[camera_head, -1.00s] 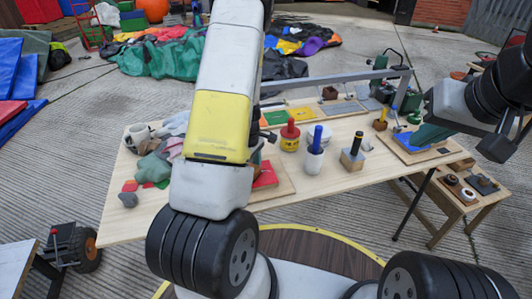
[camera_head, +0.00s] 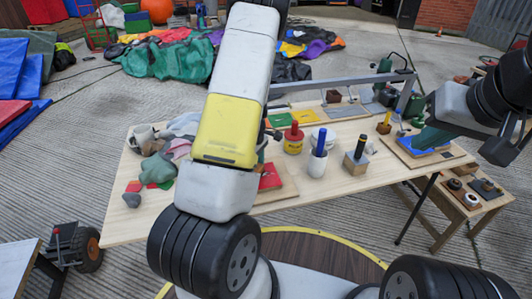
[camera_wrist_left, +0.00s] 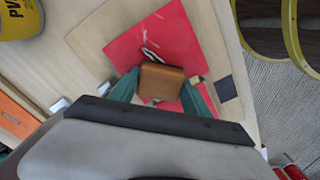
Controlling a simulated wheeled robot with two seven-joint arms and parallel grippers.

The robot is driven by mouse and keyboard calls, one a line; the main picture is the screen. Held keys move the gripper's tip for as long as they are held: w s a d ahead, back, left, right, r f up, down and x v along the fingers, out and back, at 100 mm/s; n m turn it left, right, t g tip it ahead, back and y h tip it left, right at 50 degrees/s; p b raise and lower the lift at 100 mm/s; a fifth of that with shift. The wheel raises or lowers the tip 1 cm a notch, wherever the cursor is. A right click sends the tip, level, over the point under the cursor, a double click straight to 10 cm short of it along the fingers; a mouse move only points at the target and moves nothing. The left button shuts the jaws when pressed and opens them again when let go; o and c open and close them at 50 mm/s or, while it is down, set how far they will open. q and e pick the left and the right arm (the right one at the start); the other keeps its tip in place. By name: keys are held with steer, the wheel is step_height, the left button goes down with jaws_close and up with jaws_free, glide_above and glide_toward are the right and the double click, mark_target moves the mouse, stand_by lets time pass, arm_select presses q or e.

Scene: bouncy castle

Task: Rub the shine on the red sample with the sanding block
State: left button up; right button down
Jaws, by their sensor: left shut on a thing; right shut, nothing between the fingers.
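The red sample (camera_wrist_left: 160,35) is a flat red sheet on a pale wooden board (camera_wrist_left: 90,38); part of it shows beside my left arm in the head view (camera_head: 269,178). My left gripper (camera_wrist_left: 160,86) is shut on the brown sanding block (camera_wrist_left: 161,80), one green finger at each side. The block is over the sheet's near part and hides some of it; I cannot tell whether it touches. A small white and dark mark shows at the block's far edge. In the head view, my arm hides the block. My right gripper (camera_head: 432,138) is shut and empty near a blue sample (camera_head: 425,148).
Grey stones and cloths (camera_head: 160,160) lie left.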

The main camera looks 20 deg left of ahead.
mark_target(273, 172)
arm_select(q)
steer(key=w+d, duration=0.1)
steer(key=d, duration=0.1)
steer(key=w+d, duration=0.1)
steer(key=shift+d+r, duration=0.15)
steer(key=shift+d, duration=0.2)
steer(key=shift+w+d+f, duration=0.15)
steer(key=shift+w+d, duration=0.2)
steer(key=shift+d, duration=0.2)
steer(key=shift+w+d+f, duration=0.1)
steer(key=shift+w+d, duration=0.25)
steer(key=shift+d, duration=0.15)
steer(key=shift+f, duration=0.1)
steer(key=shift+s+a, duration=0.1)
